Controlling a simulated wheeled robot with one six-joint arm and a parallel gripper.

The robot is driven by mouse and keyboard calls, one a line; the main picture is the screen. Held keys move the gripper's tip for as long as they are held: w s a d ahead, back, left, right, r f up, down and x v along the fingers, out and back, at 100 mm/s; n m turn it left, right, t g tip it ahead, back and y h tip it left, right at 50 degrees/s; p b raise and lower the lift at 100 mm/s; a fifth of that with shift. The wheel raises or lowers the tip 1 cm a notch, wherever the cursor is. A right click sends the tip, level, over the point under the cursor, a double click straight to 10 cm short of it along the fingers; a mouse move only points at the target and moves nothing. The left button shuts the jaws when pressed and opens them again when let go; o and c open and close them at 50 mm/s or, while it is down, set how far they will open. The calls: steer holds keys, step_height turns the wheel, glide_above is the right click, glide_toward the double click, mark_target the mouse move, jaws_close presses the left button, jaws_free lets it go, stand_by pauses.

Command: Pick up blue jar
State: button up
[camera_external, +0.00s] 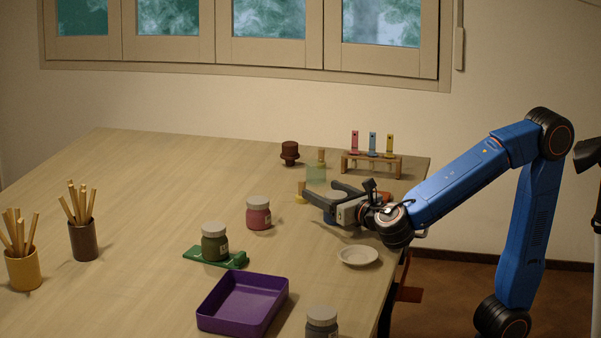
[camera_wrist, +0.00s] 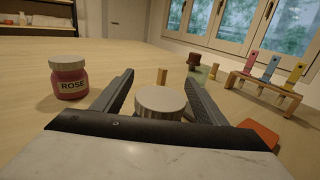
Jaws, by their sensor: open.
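The fingers lie on either side of the lid, with gaps visible. Another jar (camera_external: 322,325), dark grey-looking with a pale lid, is cut off at the bottom edge.
The rose jar (camera_external: 258,215) stands left of my gripper. A green jar (camera_external: 214,245) is on a green stand (camera_external: 236,260).

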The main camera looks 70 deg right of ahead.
steer(key=shift+c, duration=0.3)
steer(key=c, duration=1.3)
steer(key=shift+r, duration=0.1)
